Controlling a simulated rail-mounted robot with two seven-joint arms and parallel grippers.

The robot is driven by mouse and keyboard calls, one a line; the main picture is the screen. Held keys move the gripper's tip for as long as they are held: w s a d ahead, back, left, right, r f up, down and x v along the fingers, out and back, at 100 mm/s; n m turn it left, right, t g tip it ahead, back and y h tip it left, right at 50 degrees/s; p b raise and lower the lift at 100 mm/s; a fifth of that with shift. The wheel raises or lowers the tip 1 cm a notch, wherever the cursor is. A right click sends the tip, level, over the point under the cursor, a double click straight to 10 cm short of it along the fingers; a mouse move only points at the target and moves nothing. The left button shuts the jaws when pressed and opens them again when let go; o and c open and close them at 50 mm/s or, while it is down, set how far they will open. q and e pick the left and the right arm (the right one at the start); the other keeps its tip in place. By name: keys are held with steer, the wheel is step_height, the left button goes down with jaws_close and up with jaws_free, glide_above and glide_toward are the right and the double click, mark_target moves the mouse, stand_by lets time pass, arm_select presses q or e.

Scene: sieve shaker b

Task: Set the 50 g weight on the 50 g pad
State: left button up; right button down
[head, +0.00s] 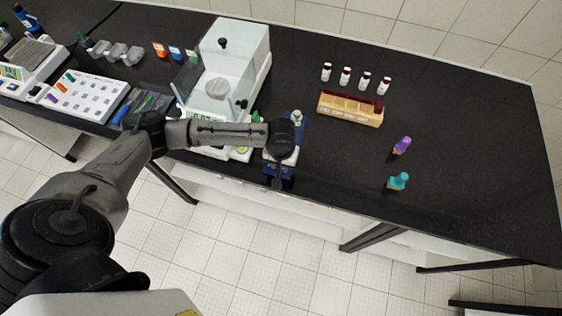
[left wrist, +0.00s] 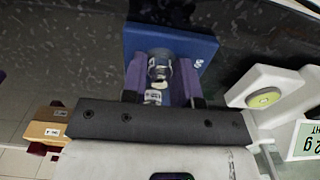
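A small shiny metal weight (left wrist: 159,66) stands between the two fingers of my left gripper (left wrist: 163,84) in the left wrist view, over a blue base (left wrist: 170,36). The fingers lie close on either side of it; I cannot tell whether they touch it. A pale labelled spot (left wrist: 153,97) shows beside the weight, partly hidden by the gripper. In the head view my left wrist hides most of the blue base (head: 301,127), and a silver piece (head: 296,117) shows at its far end. I cannot make out which mark is the 50 g pad. My right gripper is not in view.
A glass-walled balance (head: 235,60) stands left of the blue base. A wooden rack (head: 350,109) with several white vials behind it is to the right. Purple (head: 402,146) and teal (head: 398,181) capped bottles stand further right. The far right bench is clear.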

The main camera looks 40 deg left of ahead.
arm_select(q)
steer(key=o, duration=0.3)
steer(key=shift+o, duration=0.2)
steer(key=shift+r, duration=0.15)
step_height(320, 180, up, 12)
steer(key=p, duration=0.1)
steer(key=s+d+f+m+t+h, duration=0.3)
steer(key=s+d+f+m, duration=0.35)
steer(key=s+d, duration=0.4)
steer(key=s+a+f+y, duration=0.2)
steer(key=s+a, duration=0.3)
steer(key=s, duration=0.6)
steer(key=shift+f+m+t+y, duration=0.3)
steer(key=shift+f+m+y, duration=0.15)
steer(key=shift+f, duration=0.1)
